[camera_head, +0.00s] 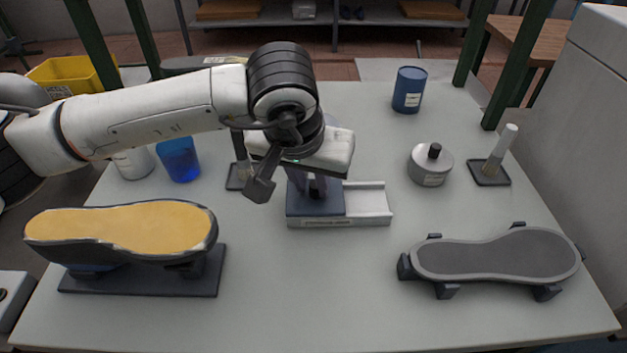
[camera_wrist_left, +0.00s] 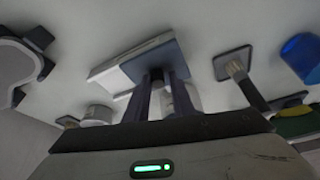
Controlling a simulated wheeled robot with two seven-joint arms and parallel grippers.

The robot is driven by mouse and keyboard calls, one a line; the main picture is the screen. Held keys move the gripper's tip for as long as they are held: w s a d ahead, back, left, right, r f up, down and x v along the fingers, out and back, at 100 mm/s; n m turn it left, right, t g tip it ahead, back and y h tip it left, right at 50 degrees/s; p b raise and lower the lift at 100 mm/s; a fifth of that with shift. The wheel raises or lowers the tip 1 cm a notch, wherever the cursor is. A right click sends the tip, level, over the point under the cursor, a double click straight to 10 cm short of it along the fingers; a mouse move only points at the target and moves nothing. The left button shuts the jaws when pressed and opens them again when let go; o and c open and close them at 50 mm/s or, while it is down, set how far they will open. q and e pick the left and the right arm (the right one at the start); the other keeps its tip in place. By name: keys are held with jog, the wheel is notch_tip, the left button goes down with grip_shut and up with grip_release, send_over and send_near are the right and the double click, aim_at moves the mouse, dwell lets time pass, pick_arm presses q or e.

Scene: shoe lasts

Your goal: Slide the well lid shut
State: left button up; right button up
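The well is a low white box (camera_head: 345,223) with a label on its front, at the middle of the table. A flat blue-grey lid (camera_head: 302,207) covers its left part in the head view; its pale right part with raised rails is uncovered. The lid also shows in the left wrist view (camera_wrist_left: 171,60). My left gripper (camera_head: 309,188) points down over the lid. Its two fingers (camera_wrist_left: 158,85) stand apart, one on each side of a small dark knob on the lid. Whether they press on the knob is hard to see. My right gripper is out of view.
A yellow-topped shoe last (camera_head: 125,228) on a dark stand is at front left, a grey sole-shaped rest (camera_head: 495,255) at front right. A blue cup (camera_head: 179,160), lidded metal pot (camera_head: 430,166), upright brush (camera_head: 502,150) and blue can (camera_head: 409,90) stand around. Table front centre is clear.

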pick_arm(q)
jog(key=shift+o, duration=1.2)
jog(key=shift+a, duration=0.15)
jog(key=v, duration=1)
jog(key=shift+r+b, duration=0.15)
jog(key=shift+b, duration=0.25)
jog(key=shift+s, duration=0.1)
